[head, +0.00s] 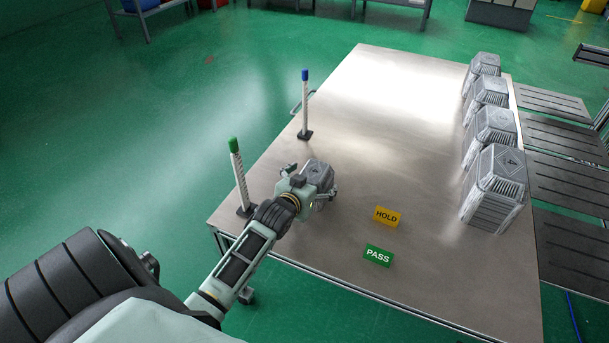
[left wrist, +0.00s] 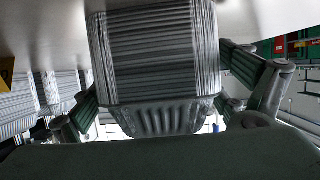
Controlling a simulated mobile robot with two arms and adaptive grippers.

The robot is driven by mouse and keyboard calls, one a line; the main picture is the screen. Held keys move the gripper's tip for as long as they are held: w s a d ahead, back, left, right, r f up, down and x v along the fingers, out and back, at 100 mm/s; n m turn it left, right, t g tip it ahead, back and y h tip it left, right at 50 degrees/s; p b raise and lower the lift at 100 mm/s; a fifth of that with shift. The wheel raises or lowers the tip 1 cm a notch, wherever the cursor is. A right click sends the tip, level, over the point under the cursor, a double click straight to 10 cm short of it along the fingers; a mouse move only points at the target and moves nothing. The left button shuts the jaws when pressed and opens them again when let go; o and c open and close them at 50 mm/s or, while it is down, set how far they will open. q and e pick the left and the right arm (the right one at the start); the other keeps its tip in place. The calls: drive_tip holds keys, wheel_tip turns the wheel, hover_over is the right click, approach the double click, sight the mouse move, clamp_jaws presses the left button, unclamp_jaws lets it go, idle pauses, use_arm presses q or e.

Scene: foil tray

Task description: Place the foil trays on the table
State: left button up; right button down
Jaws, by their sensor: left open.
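A ribbed silver foil tray stack (head: 319,171) stands on the metal table (head: 345,115) near its left edge. My left gripper (head: 312,184) is at this stack, partly covering it. In the left wrist view the stack (left wrist: 155,60) fills the middle, with one open finger on each side. Whether the fingers touch it is hard to tell. More foil tray stacks stand in a row along the table's right edge, the nearest (head: 497,190) being the largest in view. My right gripper is not in view.
A green-topped post (head: 240,178) and a blue-topped post (head: 305,105) stand along the table's left side. A yellow HOLD sign (head: 387,216) and a green PASS sign (head: 378,255) are near the front. Dark roller-like platforms (head: 570,185) adjoin the right. The table's middle is clear.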

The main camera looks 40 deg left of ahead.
use_arm(q)
drive_tip(key=p+v, duration=0.2)
drive_tip(key=v, duration=0.9)
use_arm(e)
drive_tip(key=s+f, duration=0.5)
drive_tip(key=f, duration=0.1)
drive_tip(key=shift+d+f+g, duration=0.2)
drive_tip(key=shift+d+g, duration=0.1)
